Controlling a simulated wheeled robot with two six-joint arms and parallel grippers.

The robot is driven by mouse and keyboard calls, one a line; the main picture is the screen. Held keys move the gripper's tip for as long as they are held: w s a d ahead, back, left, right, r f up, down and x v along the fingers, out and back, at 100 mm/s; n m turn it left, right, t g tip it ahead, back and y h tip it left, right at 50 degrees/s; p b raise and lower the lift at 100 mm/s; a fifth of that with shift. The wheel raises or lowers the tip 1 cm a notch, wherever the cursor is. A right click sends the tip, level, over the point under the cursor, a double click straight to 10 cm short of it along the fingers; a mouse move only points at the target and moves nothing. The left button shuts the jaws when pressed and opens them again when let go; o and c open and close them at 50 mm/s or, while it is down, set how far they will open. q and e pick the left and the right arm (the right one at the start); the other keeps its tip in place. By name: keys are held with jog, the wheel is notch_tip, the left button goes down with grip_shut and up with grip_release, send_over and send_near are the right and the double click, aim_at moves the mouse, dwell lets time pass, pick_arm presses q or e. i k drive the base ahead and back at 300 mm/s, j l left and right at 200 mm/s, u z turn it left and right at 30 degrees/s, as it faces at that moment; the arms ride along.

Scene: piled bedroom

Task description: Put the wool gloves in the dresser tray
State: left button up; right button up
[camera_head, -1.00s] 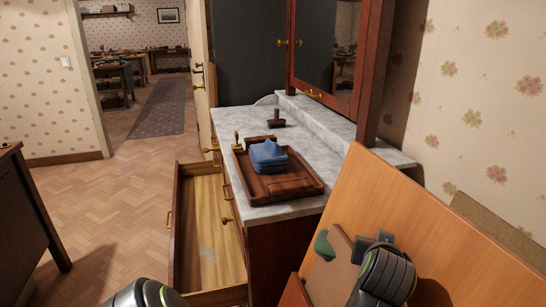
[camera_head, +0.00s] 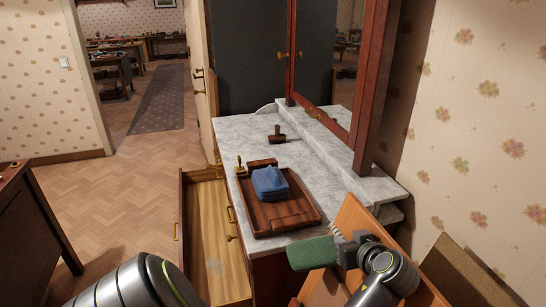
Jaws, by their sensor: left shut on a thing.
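The green knitted wool gloves (camera_head: 312,254) are a small bundle in front of the dresser, just below and right of the wooden dresser tray (camera_head: 306,224). My left gripper (camera_head: 343,250) is shut on their right end and holds them up, apart from the tray. The dark wooden tray lies flat on the marble dresser top (camera_head: 300,153). My right gripper is not in view.
A small brass item (camera_head: 240,168) stands at the tray's back left corner. A dark wooden stamp-like item (camera_head: 276,135) is farther back. An open, mostly empty drawer (camera_head: 207,230) juts out left. A mirror (camera_head: 333,70) and orange-brown panels (camera_head: 360,215) bound the right.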

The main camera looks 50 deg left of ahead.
aim_at(282, 214)
jog(key=i+j, duration=0.1)
jog(key=j, duration=0.3)
jog(key=i+j, duration=0.1)
jog(key=j, duration=0.3)
jog(key=i+j, duration=0.15)
jog(key=j, duration=0.25)
